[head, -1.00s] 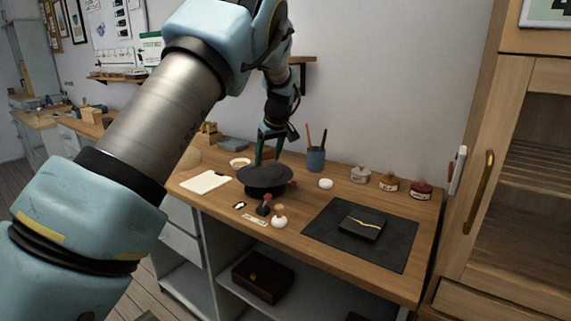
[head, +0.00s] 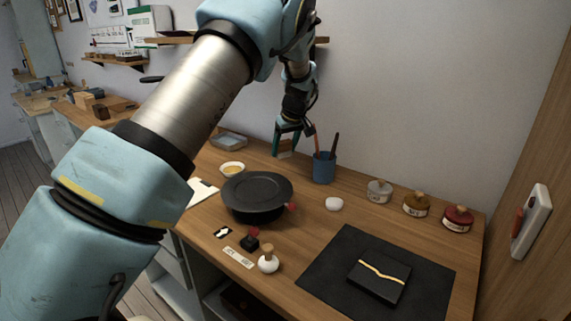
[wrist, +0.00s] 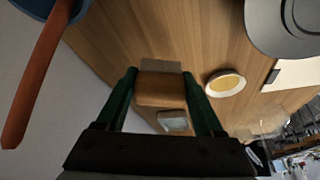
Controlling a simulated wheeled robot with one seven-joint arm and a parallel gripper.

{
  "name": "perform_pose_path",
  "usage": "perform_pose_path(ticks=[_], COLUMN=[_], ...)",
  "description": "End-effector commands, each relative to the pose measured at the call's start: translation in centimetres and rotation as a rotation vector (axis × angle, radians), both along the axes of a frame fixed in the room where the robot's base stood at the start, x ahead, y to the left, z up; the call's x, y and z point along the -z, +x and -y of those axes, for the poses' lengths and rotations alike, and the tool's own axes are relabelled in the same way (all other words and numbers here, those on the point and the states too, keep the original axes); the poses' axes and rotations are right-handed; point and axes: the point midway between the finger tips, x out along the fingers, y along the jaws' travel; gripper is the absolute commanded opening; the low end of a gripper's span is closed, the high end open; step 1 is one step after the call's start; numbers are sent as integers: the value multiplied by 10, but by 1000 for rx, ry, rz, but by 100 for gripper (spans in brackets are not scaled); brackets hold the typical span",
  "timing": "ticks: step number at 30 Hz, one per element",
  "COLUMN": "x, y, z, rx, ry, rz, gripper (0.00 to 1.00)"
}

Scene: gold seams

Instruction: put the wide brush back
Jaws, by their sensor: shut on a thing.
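My gripper (head: 287,150) is shut on a brown wooden block-like piece with a grey end, which seems to be the wide brush (head: 285,146). In the wrist view the green fingers (wrist: 159,76) grip both sides of the brush (wrist: 160,90), its grey end pointing away from the palm. The gripper hangs over the back of the workbench, just left of a blue cup (head: 324,170) holding an orange-brown stick and a dark stick. The cup also shows at the top left of the wrist view (wrist: 48,8), apart from the brush.
A black turntable (head: 257,187) stands in front of the gripper, with a small yellow-filled bowl (head: 232,169) and a grey tray (head: 229,141) to the left. Several lidded jars (head: 416,204) line the back right. A dark mat (head: 330,270) bears a black piece with a gold seam.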

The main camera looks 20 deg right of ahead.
Motion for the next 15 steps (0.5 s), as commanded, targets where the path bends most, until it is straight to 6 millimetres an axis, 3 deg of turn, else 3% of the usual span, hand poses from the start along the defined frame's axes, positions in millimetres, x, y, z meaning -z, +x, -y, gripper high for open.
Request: perform_pose_path(ticks=[15], x=[58], y=[0], z=[-1], rx=[-1], ry=[2], rz=[-1], gripper=[25])
